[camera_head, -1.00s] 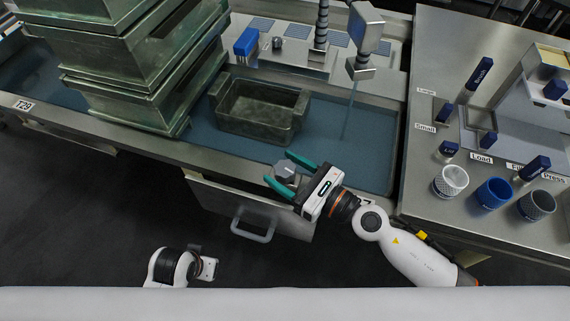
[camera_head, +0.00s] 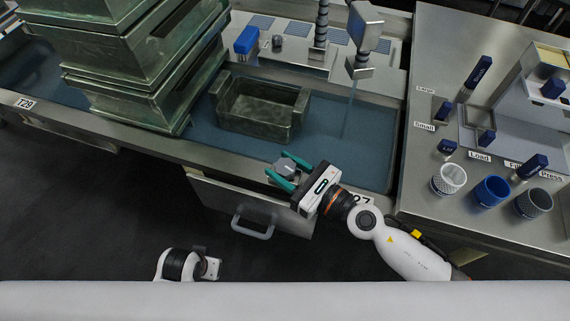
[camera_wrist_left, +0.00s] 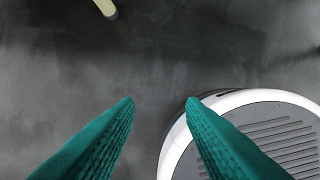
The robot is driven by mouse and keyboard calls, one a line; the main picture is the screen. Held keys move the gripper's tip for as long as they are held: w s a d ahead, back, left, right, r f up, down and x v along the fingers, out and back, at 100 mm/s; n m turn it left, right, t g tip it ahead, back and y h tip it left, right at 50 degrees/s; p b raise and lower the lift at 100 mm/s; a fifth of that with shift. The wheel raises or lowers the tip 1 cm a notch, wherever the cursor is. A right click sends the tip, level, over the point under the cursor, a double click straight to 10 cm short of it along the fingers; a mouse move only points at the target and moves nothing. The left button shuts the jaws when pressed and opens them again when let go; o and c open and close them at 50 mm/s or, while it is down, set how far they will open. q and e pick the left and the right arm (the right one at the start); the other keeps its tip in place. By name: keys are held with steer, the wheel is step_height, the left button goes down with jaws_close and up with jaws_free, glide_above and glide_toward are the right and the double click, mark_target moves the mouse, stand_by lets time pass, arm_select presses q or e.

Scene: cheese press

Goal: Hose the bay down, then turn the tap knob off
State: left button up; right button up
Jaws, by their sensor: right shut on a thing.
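The grey tap knob (camera_head: 285,167) sits on the front rim of the wash bay (camera_head: 375,125). My right gripper (camera_head: 281,172) is shut on the knob, with a teal finger on each side. A spray head (camera_head: 359,68) hangs over the bay, and a thin stream of water (camera_head: 349,112) falls from it. A dark green, grimy tub (camera_head: 262,133) stands in the bay left of the stream. My left gripper (camera_wrist_left: 160,101) is open and empty over the dark floor; in the head view only part of the left arm shows at the bottom.
Stacked green tubs (camera_head: 135,85) stand on the left. A metal front panel with a handle (camera_head: 252,229) lies below the bay. A steel counter (camera_head: 430,190) with cups and blue-handled levers is at right. A blue block (camera_head: 246,40) sits behind the bay.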

steer(key=m+t+h+p, duration=0.1)
steer(key=t+h+p, duration=0.1)
steer(key=shift+r+m+p, duration=0.2)
steer(key=shift+m+p, duration=0.15)
steer(key=shift+m, duration=0.05)
steer(key=m+t+h+p, duration=0.2)
steer(key=m+t+h, duration=0.1)
steer(key=h, duration=0.1)
steer(key=shift+f+m+h, duration=0.1)
steer(key=shift+m+h, duration=0.2)
steer(key=shift+f+m+t+h, duration=0.1)
steer(key=shift+m+t+h, duration=0.5)
steer(key=shift+m+h, duration=0.45)
steer(key=m+h, duration=0.2)
steer(key=h, duration=0.2)
steer(key=shift+t, duration=0.4)
steer(key=shift+m+h, duration=1.35)
steer(key=shift+h, duration=0.8)
arm_select(q)
steer(key=s+f+g, duration=0.1)
steer(key=s+f, duration=0.6)
steer(key=f, duration=0.6)
steer(key=shift+a+f, duration=0.15)
steer(key=shift+a, duration=0.25)
arm_select(e)
steer(key=shift+m+h, duration=0.3)
steer(key=shift+h, duration=0.2)
arm_select(q)
steer(key=shift+a, duration=0.1)
